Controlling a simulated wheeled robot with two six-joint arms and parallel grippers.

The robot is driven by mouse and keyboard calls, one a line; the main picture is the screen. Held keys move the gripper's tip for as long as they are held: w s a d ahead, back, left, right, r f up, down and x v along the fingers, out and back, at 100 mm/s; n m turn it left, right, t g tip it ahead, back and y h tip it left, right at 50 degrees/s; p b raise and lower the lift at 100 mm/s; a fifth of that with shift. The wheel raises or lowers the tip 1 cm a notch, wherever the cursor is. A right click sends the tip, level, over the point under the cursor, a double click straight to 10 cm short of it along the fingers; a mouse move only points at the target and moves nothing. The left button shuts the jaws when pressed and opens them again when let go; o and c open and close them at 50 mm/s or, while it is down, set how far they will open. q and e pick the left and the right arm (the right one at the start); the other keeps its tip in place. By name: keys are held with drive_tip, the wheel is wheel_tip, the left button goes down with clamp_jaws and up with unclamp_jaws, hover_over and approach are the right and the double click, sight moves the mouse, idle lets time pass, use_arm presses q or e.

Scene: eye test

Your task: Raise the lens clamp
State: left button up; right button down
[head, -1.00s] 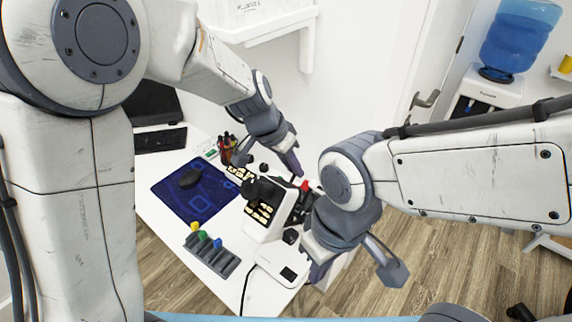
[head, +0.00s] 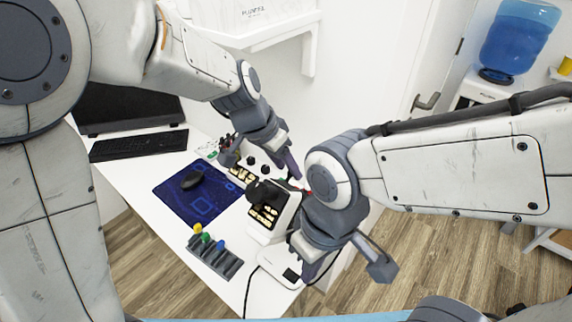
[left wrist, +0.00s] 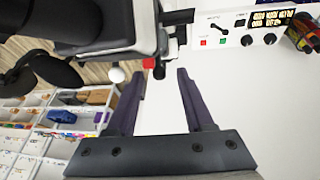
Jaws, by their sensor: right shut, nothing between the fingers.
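A white lens instrument (head: 286,212) with a black eyepiece (head: 262,190) stands on the white desk. In the left wrist view its dark body (left wrist: 100,30) fills the upper left, with a red knob (left wrist: 149,63) and a small black part (left wrist: 159,70) near my fingertips. I cannot tell which part is the lens clamp. My left gripper (head: 295,174) is at the far side of the instrument. In the left wrist view its fingers (left wrist: 161,73) are apart, with no object clearly held. My right gripper (head: 312,272) is shut and empty at the instrument's near right, partly covering it.
A row of coloured-topped items in a grey rack (head: 213,257), a blue mat (head: 198,190) with a mouse (head: 193,179), and a keyboard (head: 138,144) lie on the desk. A box with switches (left wrist: 245,30) and a pen cup (left wrist: 303,32) are close to my left gripper.

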use_arm(q)
drive_tip(key=v, duration=1)
drive_tip(key=shift+a+r+b, duration=0.15)
drive_tip(key=shift+r+b, duration=0.05)
drive_tip(key=shift+b, duration=0.25)
drive_tip(key=s+a+f+n+y, duration=0.2)
drive_tip(key=s+a+f+n, duration=0.25)
drive_tip(key=a+f, duration=0.4)
drive_tip(key=s+a+f+n+y, duration=0.25)
drive_tip(key=a+f+n, duration=0.25)
drive_tip(key=a+f, duration=0.35)
drive_tip(key=s+d+r+m+g, duration=0.1)
drive_tip(key=s+d+r+m, duration=0.1)
drive_tip(key=s+d+m, duration=0.2)
drive_tip(key=s+d+r+m+g+h, duration=0.1)
drive_tip(key=s+d+r+m, duration=0.2)
drive_tip(key=s+d, duration=0.6)
drive_tip(key=shift+s+d+m, duration=0.25)
drive_tip(key=shift+d+m, duration=0.1)
drive_tip(key=shift+d, duration=0.3)
